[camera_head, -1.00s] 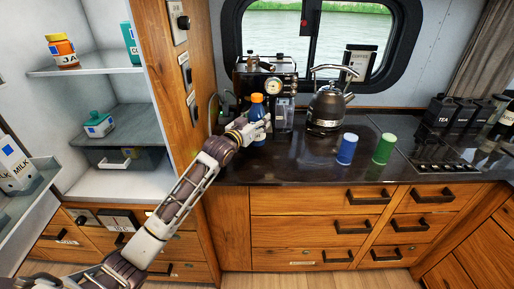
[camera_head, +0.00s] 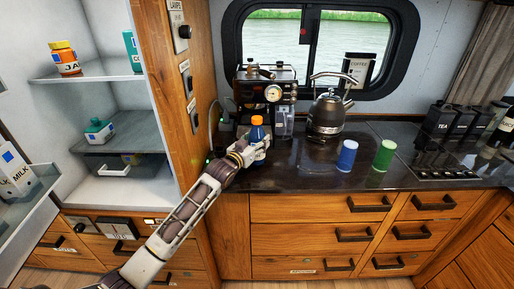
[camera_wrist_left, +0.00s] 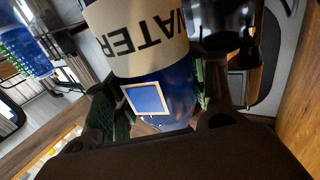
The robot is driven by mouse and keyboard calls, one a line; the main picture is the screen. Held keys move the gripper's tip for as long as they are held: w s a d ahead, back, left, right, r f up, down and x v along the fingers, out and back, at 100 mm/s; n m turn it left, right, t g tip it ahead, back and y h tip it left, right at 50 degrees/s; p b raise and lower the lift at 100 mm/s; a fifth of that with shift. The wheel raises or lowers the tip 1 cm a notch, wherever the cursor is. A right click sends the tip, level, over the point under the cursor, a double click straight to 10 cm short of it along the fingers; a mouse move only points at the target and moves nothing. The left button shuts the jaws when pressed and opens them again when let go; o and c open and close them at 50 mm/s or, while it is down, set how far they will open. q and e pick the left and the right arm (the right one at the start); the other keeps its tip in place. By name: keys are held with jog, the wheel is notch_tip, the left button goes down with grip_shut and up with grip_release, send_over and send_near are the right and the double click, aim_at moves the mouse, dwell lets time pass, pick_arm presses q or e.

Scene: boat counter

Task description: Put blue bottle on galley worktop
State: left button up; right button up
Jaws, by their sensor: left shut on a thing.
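The blue bottle (camera_head: 258,133) has an orange cap and stands upright at the left end of the dark galley worktop (camera_head: 300,176). My left gripper (camera_head: 247,150) is shut on it from the front left and hides part of its lower body. In the left wrist view the bottle (camera_wrist_left: 165,90) fills the middle, between the fingers, with a label reading WATER. I cannot tell whether its base touches the worktop. My right gripper is not in view.
Behind the bottle stand a coffee machine (camera_head: 262,95) and a kettle (camera_head: 326,115). A blue cylinder (camera_head: 347,157) and a green cylinder (camera_head: 384,155) stand to the right. A wooden panel (camera_head: 178,120) and an open cupboard shelf (camera_head: 110,146) lie left. Worktop in front of the kettle is clear.

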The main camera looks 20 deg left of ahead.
pick_arm(q)
jog(key=shift+f, duration=1.35)
jog(key=shift+f, duration=0.1)
jog(key=o, duration=1.5)
jog(key=shift+f, duration=0.1)
jog(key=shift+s, duration=0.1)
jog(key=shift+v, duration=5.95)
